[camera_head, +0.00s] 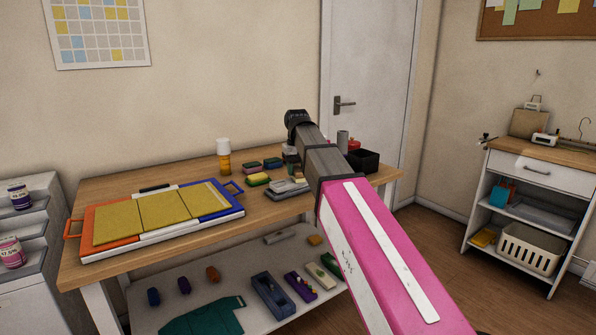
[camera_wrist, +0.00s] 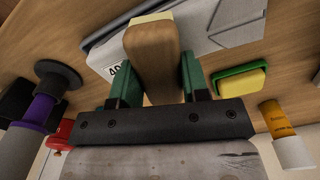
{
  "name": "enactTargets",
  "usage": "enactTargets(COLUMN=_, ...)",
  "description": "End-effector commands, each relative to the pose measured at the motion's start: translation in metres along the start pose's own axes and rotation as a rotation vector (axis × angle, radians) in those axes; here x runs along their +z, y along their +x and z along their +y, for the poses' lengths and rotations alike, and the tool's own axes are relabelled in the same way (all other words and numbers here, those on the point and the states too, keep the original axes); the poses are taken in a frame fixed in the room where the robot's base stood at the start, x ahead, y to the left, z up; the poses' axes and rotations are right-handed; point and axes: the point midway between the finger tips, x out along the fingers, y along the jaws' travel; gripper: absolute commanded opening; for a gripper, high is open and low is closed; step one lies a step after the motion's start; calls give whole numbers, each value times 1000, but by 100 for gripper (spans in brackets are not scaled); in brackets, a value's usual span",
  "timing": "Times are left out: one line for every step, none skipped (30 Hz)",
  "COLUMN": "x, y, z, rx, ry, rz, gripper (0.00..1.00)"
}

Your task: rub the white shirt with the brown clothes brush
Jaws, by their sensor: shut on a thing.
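My gripper (camera_wrist: 155,80) has its two green fingers shut on a brown wooden brush (camera_wrist: 152,50) with a cream end, in the wrist view. In the head view my gripper (camera_head: 290,157) is over the right half of the table, and the brush is too small there to make out. A pale grey-white piece (camera_wrist: 215,38) with a "40" label lies just beyond the brush; it also shows in the head view (camera_head: 287,188). I cannot tell whether it is the white shirt, or whether the brush touches it. No other white shirt is clear.
Green and yellow blocks (camera_head: 258,179) and an orange bottle (camera_head: 224,160) stand left of my gripper. A black box (camera_head: 364,160) and a red item (camera_head: 353,144) stand right. A board with yellow panels (camera_head: 150,213) covers the table's left. A teal cloth (camera_head: 205,317) lies below.

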Motion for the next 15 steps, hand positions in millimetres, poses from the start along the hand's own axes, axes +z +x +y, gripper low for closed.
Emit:
enactTargets(x=-3, y=1, z=0, rx=0, ry=0, rz=3, gripper=20)
enactTargets(x=-3, y=2, z=0, rx=0, ry=0, rz=3, gripper=20)
enactTargets(x=-4, y=2, z=0, rx=0, ry=0, rz=3, gripper=20)
enactTargets(x=-5, y=1, z=0, rx=0, ry=0, rz=3, gripper=20)
enactTargets(x=-6, y=1, z=0, rx=0, ry=0, rz=3, gripper=20)
enactTargets(x=-8, y=1, z=0, rx=0, ry=0, rz=3, gripper=20)
enactTargets(x=-9, y=1, z=0, rx=0, ry=0, rz=3, gripper=20)
enactTargets(x=-11, y=0, z=0, rx=0, ry=0, rz=4, gripper=20)
enactTargets(x=-12, y=0, z=0, rx=0, ry=0, rz=3, gripper=20)
enactTargets(x=-13, y=0, z=0, rx=0, ry=0, rz=3, gripper=20)
enactTargets(x=-14, y=0, z=0, rx=0, ry=0, rz=3, gripper=20)
enactTargets(x=-14, y=0, z=0, rx=0, ry=0, rz=3, gripper=20)
enactTargets(x=-13, y=0, z=0, rx=0, ry=0, rz=3, gripper=20)
enactTargets(x=-12, y=0, z=0, rx=0, ry=0, rz=3, gripper=20)
enactTargets(x=-11, y=0, z=0, rx=0, ry=0, rz=3, gripper=20)
